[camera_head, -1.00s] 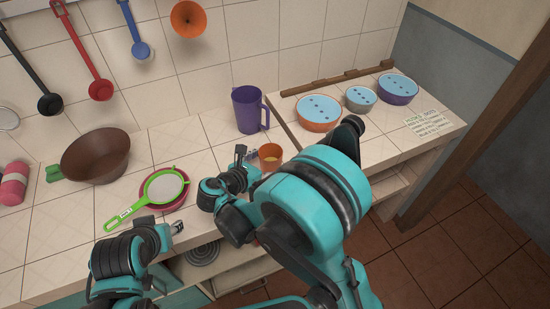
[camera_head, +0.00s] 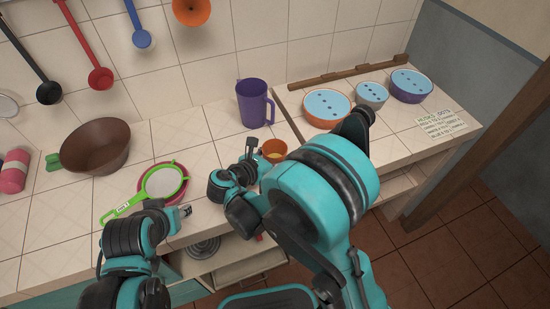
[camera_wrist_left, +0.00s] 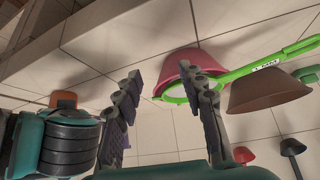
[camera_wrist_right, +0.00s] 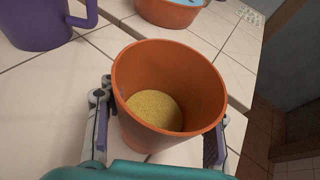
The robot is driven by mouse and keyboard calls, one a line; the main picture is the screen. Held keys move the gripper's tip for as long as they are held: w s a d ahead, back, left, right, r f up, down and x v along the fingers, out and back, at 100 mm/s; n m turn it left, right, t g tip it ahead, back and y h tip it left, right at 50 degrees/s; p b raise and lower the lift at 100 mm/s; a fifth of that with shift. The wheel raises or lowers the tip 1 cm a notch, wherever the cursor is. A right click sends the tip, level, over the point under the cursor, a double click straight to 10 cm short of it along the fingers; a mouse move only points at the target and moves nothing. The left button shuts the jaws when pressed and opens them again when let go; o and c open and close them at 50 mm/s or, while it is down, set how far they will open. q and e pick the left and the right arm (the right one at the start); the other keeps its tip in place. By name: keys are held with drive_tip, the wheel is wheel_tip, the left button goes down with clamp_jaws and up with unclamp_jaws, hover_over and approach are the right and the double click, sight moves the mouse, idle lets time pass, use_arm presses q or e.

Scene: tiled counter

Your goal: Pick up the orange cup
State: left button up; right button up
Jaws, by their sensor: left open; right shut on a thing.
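The orange cup (camera_head: 273,149) stands upright near the counter's front edge, partly hidden by my right arm. In the right wrist view the cup (camera_wrist_right: 165,62) has a yellow layer (camera_wrist_right: 155,108) at its bottom. My right gripper (camera_wrist_right: 160,130) has a finger on each side of the cup and is shut on it. In the head view my right gripper (camera_head: 254,152) is at the cup's left side. My left gripper (camera_head: 186,211) is open and empty at the counter's front edge, below the green strainer; its two fingers stand apart in the left wrist view (camera_wrist_left: 160,85).
A purple mug (camera_head: 253,104) stands just behind the cup. A green strainer (camera_head: 163,182) lies over a magenta bowl (camera_head: 152,197), left of the right gripper. A brown bowl (camera_head: 97,148) is farther left. Several lidded bowls, including an orange one (camera_head: 325,118), stand on the right.

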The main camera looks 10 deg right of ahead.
sight(283, 143)
drive_tip(key=shift+r, duration=0.1)
drive_tip(key=shift+c, duration=0.2)
use_arm(q)
drive_tip(key=shift+r+p, duration=0.25)
drive_tip(key=shift+p, duration=0.05)
use_arm(e)
drive_tip(key=shift+r, duration=0.35)
wheel_tip(283, 143, up, 4)
drive_tip(key=shift+s+d+p, duration=0.1)
drive_tip(key=shift+s+p, duration=0.05)
drive_tip(key=shift+p, duration=0.9)
use_arm(q)
wheel_tip(283, 143, up, 6)
drive_tip(key=p, duration=0.3)
drive_tip(key=shift+p, duration=0.4)
use_arm(e)
drive_tip(key=s+d+r, duration=0.1)
drive_tip(key=s+r, duration=0.1)
drive_tip(key=s, duration=0.1)
drive_tip(key=s+d+r, duration=0.2)
drive_tip(key=s, duration=0.1)
drive_tip(key=s+d+r, duration=0.2)
drive_tip(key=s, duration=0.2)
drive_tip(key=shift+d, duration=0.15)
drive_tip(key=shift+c, duration=0.2)
